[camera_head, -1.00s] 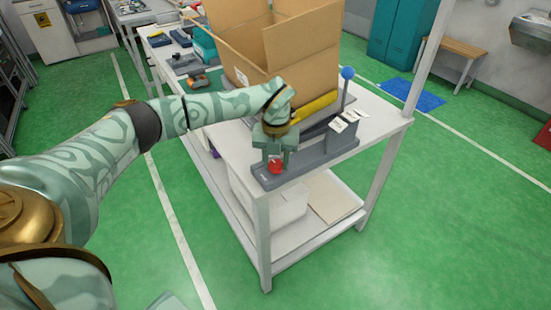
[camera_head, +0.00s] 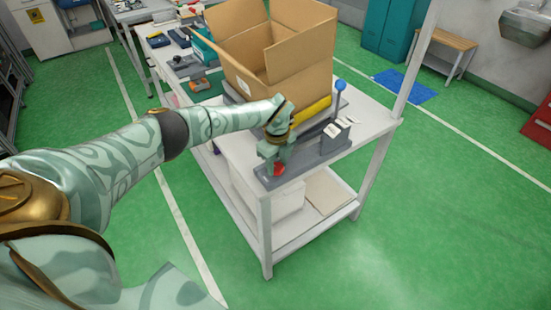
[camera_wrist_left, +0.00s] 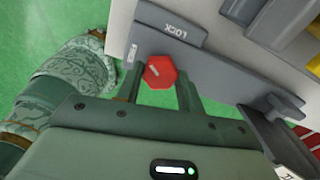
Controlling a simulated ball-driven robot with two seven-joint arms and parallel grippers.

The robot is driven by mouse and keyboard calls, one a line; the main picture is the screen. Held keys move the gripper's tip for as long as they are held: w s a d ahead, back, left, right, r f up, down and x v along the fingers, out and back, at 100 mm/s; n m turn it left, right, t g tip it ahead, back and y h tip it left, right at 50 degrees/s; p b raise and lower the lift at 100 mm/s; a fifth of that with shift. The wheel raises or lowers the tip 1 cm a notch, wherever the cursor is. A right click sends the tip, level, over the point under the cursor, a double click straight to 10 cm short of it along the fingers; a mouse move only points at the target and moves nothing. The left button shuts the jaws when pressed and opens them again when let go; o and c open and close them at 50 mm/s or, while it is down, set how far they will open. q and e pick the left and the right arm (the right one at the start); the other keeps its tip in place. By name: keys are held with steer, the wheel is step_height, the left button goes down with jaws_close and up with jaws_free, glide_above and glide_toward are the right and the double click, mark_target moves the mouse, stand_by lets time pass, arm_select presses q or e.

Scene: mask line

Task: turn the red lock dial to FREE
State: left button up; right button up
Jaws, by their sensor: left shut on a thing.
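The red lock dial (camera_head: 279,170) sits on the grey fixture at the near corner of the white table. In the left wrist view the dial (camera_wrist_left: 160,72) is a red faceted knob with a short pale mark on its face. My left gripper (camera_head: 275,163) points down over it, and its fingers (camera_wrist_left: 160,86) stand on either side of the dial, shut on it. A raised LOCK plate (camera_wrist_left: 170,28) lies beside the dial. A small label (camera_wrist_left: 132,53) near the left finger is too small to read. My right gripper is not in view.
Green floor is clear at the table's right.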

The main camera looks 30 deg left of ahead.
arm_select(q)
steer(key=n+p, duration=0.2)
steer(key=n, duration=0.1)
steer(key=shift+r+n, duration=0.2)
steer(key=shift+n, duration=0.1)
steer(key=shift+f+n+p, duration=0.1)
steer(key=shift+n+p, duration=0.95)
steer(key=shift+n, duration=0.65)
steer(key=o, duration=1)
